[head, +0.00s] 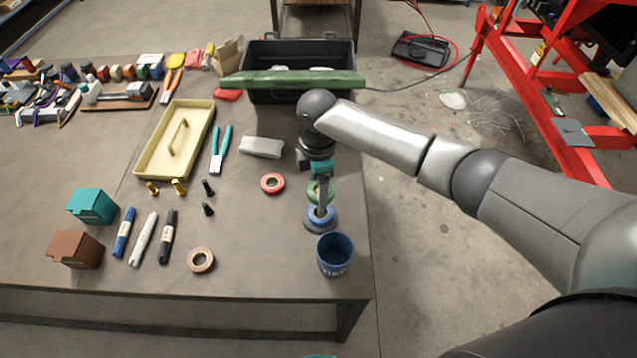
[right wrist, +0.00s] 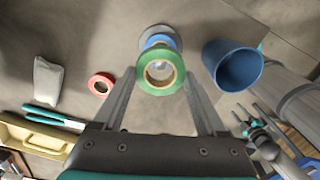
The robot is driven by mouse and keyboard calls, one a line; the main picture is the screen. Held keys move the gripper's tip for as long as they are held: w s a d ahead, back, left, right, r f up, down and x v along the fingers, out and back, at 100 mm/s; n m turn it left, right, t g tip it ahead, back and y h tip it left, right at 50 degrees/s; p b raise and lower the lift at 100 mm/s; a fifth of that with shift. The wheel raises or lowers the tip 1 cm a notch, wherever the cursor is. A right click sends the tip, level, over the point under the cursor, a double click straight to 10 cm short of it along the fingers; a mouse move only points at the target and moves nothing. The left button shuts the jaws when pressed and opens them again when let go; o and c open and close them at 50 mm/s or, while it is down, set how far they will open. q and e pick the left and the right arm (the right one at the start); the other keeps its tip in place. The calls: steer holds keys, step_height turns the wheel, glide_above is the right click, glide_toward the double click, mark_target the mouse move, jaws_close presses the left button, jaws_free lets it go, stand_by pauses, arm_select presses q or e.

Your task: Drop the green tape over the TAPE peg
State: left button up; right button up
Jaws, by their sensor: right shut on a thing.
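My right gripper (head: 322,207) is shut on the green tape (head: 312,192), a ring held above the table near its right edge. In the right wrist view the green tape (right wrist: 144,74) sits between the two fingers, its hole facing the camera. A blue tape roll (head: 312,216) on a round grey base (head: 310,228) lies just below and beyond it. The blue roll also shows in the right wrist view (right wrist: 157,39), partly covered by the green tape. I cannot make out the peg itself or any TAPE label. My left gripper is not in view.
A blue cup (head: 335,263) stands close by, at the table's front right corner. A red tape roll (head: 264,184) and a tan tape roll (head: 192,264) lie to the left. Markers, a yellow tray (head: 150,160) and small boxes fill the left. A black crate (head: 262,96) stands behind.

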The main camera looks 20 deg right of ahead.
steer(key=shift+f, duration=0.2)
steer(key=o, duration=1.1)
steer(key=shift+o, duration=0.2)
step_height(320, 180, up, 15)
steer(key=p, duration=0.1)
steer(key=shift+r, duration=0.15)
